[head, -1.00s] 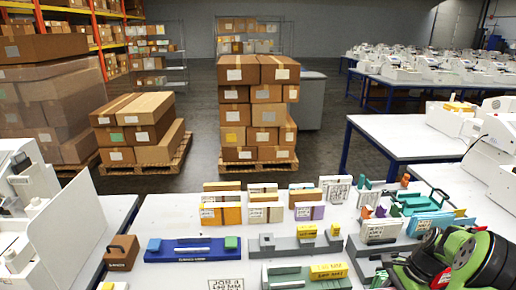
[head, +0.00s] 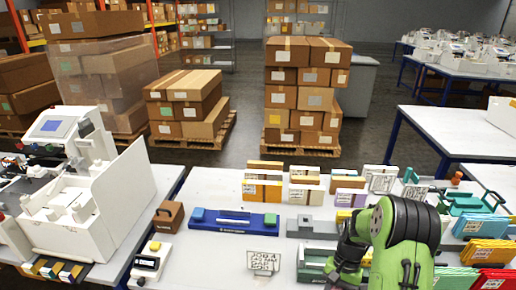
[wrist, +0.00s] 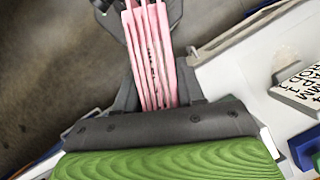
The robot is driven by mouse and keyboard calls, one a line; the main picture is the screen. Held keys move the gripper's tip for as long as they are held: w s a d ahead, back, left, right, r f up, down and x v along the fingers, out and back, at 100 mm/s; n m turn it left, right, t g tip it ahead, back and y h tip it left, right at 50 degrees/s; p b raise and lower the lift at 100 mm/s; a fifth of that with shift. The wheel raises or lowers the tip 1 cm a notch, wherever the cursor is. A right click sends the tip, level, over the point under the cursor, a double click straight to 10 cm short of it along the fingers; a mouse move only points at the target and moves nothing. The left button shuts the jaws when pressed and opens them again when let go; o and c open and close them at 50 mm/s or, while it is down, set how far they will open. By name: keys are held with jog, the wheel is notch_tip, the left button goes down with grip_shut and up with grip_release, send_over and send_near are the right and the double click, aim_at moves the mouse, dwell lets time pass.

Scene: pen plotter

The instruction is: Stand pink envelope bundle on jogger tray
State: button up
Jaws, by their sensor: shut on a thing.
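The pink envelope bundle (wrist: 152,62) shows in the wrist view as several pink layers side by side, running up and out of the top edge. My gripper (wrist: 138,12) is shut on it, with dark fingers on either side. In the head view the bundle is hidden, and my green arm (head: 400,235) ends in a dark gripper part (head: 347,262) over the front right of the table. A white machine with an open, high-walled tray (head: 125,205) stands at the left; it looks like the jogger tray. The tray is well to the left of my gripper.
The white table (head: 205,255) holds a blue fixture (head: 232,222), a brown block (head: 168,216), a small white device (head: 151,262) and a label sign (head: 263,262). Envelope bundles in stands (head: 263,188) line the back. Colored envelope stacks (head: 482,250) lie at right.

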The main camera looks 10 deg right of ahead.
jog(key=w+a+f+n+h, duration=0.1)
jog(key=w+a+f+n, duration=0.1)
jog(key=a, duration=0.3)
jog(key=w+a+f+n+h, duration=0.1)
jog(key=w+a+f+n, duration=0.1)
jog(key=a+n, duration=0.3)
jog(key=shift+w+a+g+h, duration=0.35)
jog(key=shift+a+g+h, duration=0.05)
jog(key=shift+a, duration=0.1)
